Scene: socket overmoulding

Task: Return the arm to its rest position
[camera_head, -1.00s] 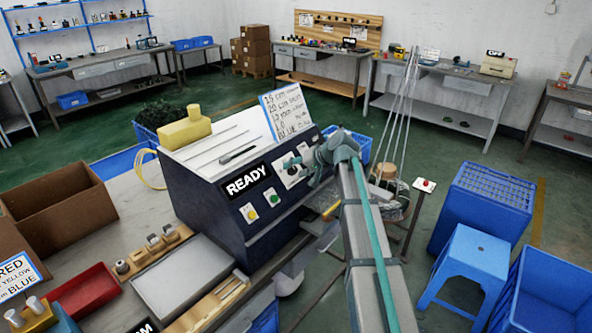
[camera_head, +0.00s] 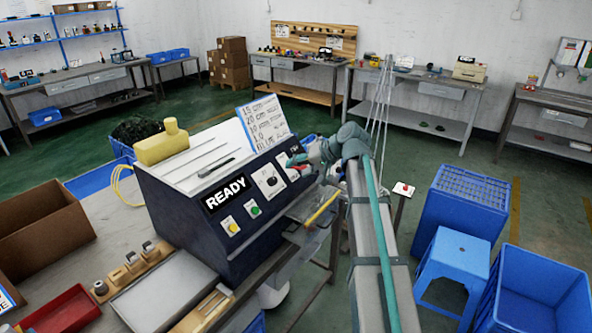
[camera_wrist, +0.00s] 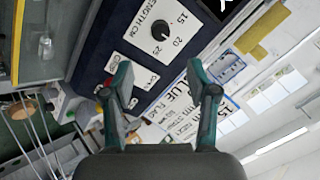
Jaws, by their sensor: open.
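My arm (camera_head: 377,240) reaches up from the bottom of the head view, bent at a teal-grey joint. My gripper (camera_head: 303,161) is small and partly hidden there, in front of the machine's panel. In the wrist view my gripper (camera_wrist: 163,92) has two teal-grey fingers spread wide with nothing between them. Beyond them are the machine's dark panel and a "LENGTH CM" dial (camera_wrist: 160,30). I cannot tell how near the fingers are to the panel.
The dark machine (camera_head: 215,225) shows a READY display (camera_head: 226,192). A sign (camera_head: 264,120) stands on its top. To the right are a blue stool (camera_head: 454,258) and blue crates (camera_head: 462,222). A cardboard box (camera_head: 38,225) stands left. Green floor is open behind.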

